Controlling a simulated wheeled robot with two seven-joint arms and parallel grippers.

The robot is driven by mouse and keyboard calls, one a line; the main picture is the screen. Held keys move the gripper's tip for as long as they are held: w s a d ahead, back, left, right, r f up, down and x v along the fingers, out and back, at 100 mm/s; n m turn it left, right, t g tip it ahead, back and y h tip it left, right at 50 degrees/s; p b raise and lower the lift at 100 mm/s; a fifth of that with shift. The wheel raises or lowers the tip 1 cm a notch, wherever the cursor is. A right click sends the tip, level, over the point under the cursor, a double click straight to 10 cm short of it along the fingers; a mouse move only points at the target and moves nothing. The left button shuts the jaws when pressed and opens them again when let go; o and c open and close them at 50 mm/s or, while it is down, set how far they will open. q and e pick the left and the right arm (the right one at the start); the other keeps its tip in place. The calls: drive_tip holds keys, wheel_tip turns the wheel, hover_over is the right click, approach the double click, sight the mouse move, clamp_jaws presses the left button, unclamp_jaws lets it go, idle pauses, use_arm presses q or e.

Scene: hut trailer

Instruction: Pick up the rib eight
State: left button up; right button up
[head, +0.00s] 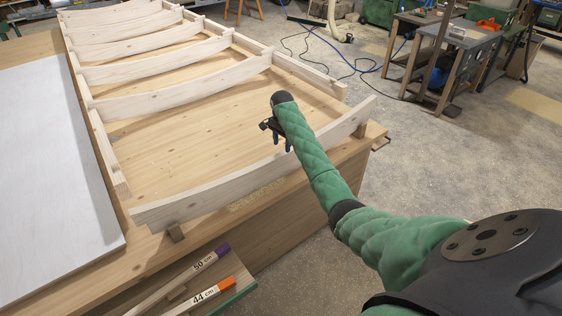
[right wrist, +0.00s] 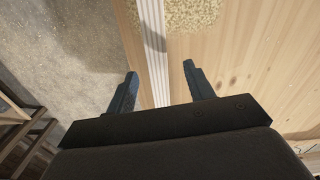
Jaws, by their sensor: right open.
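The nearest pale curved rib (head: 215,190), which I take as rib eight, spans the front end of the wooden frame. No number is readable on it. My right gripper (head: 277,137) is above the right half of this rib, pointing down. In the right wrist view, the rib (right wrist: 152,45) shows as a narrow pale strip running between the two spread fingers of my right gripper (right wrist: 160,76). The gripper is open with visible gaps on both sides. How far the fingertips are above the rib is hard to tell. My left gripper is out of view.
More ribs (head: 185,95) cross the frame behind, on a wooden workbench (head: 165,160). A white panel (head: 50,180) lies at left. Concrete floor is open at right.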

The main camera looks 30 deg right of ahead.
sight(281, 153)
drive_tip(key=shift+m, duration=0.7)
drive_tip(key=shift+f, duration=0.25)
wheel_tip(281, 153, down, 2)
drive_tip(key=shift+f+p, duration=0.1)
drive_tip(key=shift+p, duration=0.45)
drive_tip(key=f+p, duration=0.2)
drive_tip(key=f, duration=0.2)
drive_tip(key=shift+s+a+f+p, duration=0.2)
drive_tip(key=shift+s+a+p, duration=0.1)
drive_tip(key=shift+p, duration=0.1)
drive_tip(key=shift+w+f, duration=0.1)
drive_tip(key=shift+f, duration=0.3)
clamp_jaws()
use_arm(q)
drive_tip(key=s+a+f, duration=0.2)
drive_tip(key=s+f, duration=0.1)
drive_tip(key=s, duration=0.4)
use_arm(e)
drive_tip(key=shift+w+r, duration=0.1)
